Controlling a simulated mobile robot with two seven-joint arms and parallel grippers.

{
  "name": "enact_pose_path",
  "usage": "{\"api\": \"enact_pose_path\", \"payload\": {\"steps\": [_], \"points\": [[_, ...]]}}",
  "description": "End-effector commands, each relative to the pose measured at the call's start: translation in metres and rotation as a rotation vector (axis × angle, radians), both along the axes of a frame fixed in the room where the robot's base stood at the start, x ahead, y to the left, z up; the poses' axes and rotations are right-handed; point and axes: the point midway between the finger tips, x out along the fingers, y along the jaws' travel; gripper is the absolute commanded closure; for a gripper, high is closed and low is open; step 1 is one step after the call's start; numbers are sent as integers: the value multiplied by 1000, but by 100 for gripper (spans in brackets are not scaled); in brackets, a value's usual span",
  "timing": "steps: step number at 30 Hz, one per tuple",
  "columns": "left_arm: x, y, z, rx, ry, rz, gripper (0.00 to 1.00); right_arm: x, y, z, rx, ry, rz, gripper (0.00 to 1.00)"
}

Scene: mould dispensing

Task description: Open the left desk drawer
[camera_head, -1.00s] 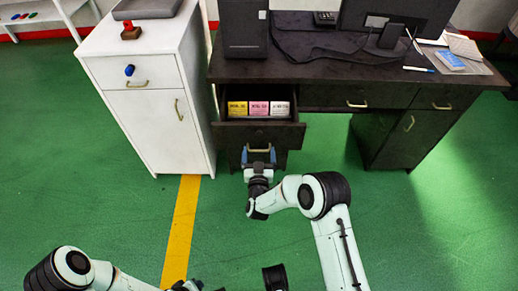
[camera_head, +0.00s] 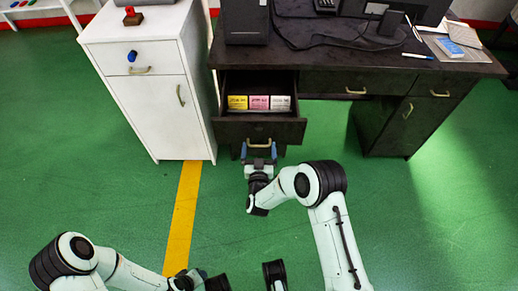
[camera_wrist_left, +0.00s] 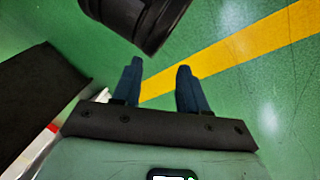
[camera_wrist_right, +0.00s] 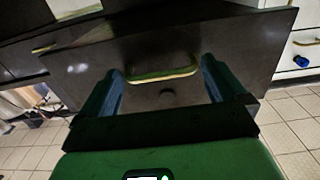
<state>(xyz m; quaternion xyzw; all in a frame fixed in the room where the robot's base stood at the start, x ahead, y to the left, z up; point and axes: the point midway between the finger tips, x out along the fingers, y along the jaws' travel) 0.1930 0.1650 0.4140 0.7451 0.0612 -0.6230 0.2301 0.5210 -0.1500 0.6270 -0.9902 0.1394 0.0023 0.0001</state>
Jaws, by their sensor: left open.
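The left desk drawer (camera_head: 254,130) is pulled out below the left end of the dark desk (camera_head: 330,62). Inside stand a yellow box (camera_head: 238,102), a pink box (camera_head: 259,102) and a white box (camera_head: 280,102). My right gripper (camera_head: 259,150) is at the drawer front, its blue fingers at both ends of the brass drawer handle (camera_head: 259,143). In the right wrist view the handle (camera_wrist_right: 163,74) lies between the fingertips, close against them. The contact itself is hard to see. My left gripper (camera_wrist_left: 158,72) is open and empty above the green floor.
A white cabinet (camera_head: 150,95) stands close to the left of the desk. A computer case (camera_head: 245,22), a monitor and cables are on the desk. The right desk cupboard (camera_head: 402,125) is closed. Green floor with a yellow stripe (camera_head: 184,215) lies clear in front.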

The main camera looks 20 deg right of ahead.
Motion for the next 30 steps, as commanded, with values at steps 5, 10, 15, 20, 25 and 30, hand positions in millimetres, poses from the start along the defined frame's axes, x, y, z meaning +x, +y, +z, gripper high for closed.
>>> {"api": "enact_pose_path", "payload": {"steps": [5,10,15,20,25,30], "points": [[0,0,0,0,0,0,57,0,0,1,-1,-3,0,2],[-4,-2,4,-6,11,-5,57,-15,5,2,-1,0,2,2],[-15,-8,13,-19,39,-16,57,-49,15,3,-1,1,4,2],[-24,-12,18,-30,61,-26,57,-84,25,2,0,2,4,2],[-30,-15,22,-39,78,-32,57,-112,33,1,0,2,2,2],[-32,-16,23,-41,85,-35,57,-126,37,1,0,0,1,2]]}}
